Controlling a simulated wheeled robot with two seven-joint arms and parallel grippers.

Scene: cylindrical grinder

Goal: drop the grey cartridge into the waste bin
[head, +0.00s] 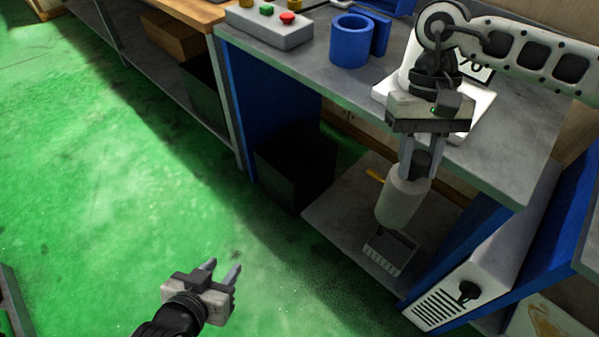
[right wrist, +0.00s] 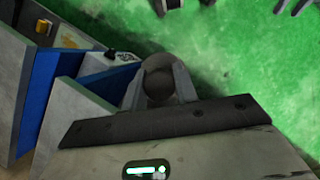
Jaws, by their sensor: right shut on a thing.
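My right gripper (head: 421,166) is shut on the grey cartridge (head: 402,204), a pale grey cylinder with a darker top end. The cartridge hangs slightly tilted in front of the bench, above the lower shelf in the head view. In the right wrist view its round end (right wrist: 158,82) shows between the fingers. A black open box (head: 296,168), which looks like the waste bin, stands on the floor under the bench, left of the cartridge and apart from it. Its inside is too dark to make out. My left gripper (head: 221,271) is open and empty over the green floor.
The grey bench top (head: 312,62) carries a blue cup (head: 350,42) and a button box (head: 270,27). The lower shelf (head: 335,216) holds a grey brush-like thing (head: 389,251). A vented white box (head: 470,280) stands at right.

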